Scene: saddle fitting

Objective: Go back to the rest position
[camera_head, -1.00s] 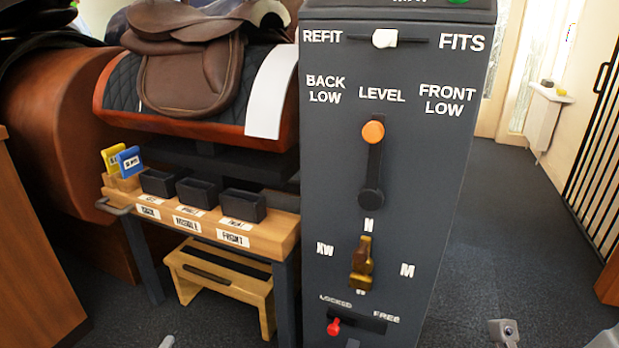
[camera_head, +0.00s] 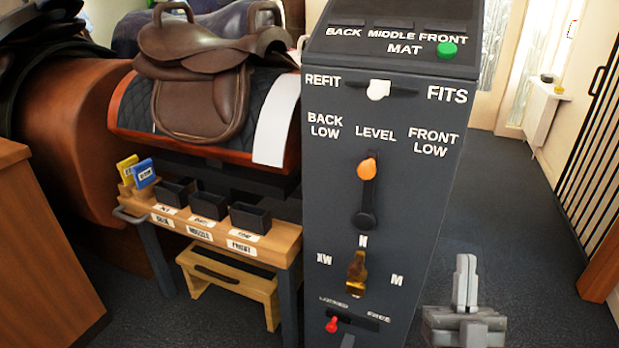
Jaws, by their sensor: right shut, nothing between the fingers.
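My right gripper (camera_head: 464,284) shows at the lower right of the head view. Its grey fingers point up and are shut together with nothing between them. It is in front of the floor, to the right of the dark control column (camera_head: 345,225) and apart from it in the picture. My left gripper is not in view. The column carries a white slider (camera_head: 378,89) between REFIT and FITS, an orange-tipped lever (camera_head: 367,168) below LEVEL, a brass knob (camera_head: 356,273) and a red knob (camera_head: 332,324) near the LOCKED label.
A brown saddle (camera_head: 205,95) sits on a rack at the left. A wooden bench (camera_head: 275,240) with dark bins and blue and yellow cards stands below it, with a step stool (camera_head: 225,282) underneath. Open carpet lies right of the column, up to a barred gate (camera_head: 590,160).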

